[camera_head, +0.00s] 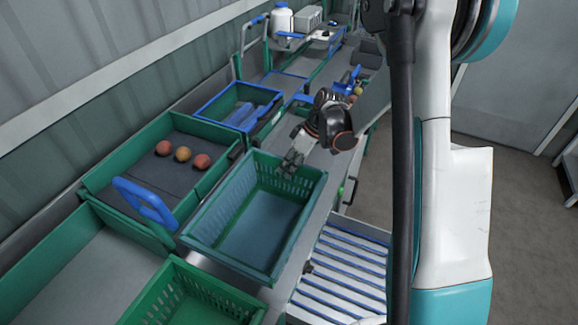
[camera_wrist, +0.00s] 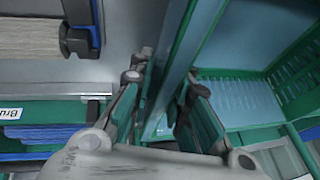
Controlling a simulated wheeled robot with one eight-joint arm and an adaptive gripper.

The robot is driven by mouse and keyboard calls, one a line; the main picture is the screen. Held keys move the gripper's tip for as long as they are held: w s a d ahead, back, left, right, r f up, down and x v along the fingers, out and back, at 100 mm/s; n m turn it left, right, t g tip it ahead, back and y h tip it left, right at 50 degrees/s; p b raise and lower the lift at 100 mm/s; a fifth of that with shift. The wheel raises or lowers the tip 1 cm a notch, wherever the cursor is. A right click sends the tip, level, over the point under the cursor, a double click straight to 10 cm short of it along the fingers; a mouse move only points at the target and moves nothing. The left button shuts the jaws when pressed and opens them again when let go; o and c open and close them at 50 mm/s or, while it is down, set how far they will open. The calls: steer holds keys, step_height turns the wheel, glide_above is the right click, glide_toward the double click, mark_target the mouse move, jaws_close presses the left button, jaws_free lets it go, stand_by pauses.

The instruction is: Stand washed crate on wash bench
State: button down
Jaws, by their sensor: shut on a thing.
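A teal-green slatted crate (camera_head: 216,222) is at the middle of the head view, empty and open side up, slightly tilted in the picture. My gripper (camera_head: 291,163) is at its far end and is shut on the crate's rim. In the wrist view the fingers (camera_wrist: 160,105) stand on either side of the crate's wall (camera_wrist: 200,40), and the crate's inside shows to the right. The bench top (camera_head: 197,262) shows beneath and beside the crate. I cannot tell whether the crate's base touches it.
A green crate (camera_head: 246,303) is close in front. A blue-rimmed bin (camera_head: 209,104) is behind. A roller conveyor (camera_head: 343,272) is at right. Floor is clear further right.

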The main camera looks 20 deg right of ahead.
steer(key=shift+f+b, duration=0.3)
steer(key=c, duration=1.4)
jaws_free()
steer(key=c, duration=0.4)
steer(key=shift+o, duration=0.2)
steer(key=shift+r, duration=0.1)
steer(key=shift+r+p, duration=1.95)
steer(key=shift+r, duration=1.5)
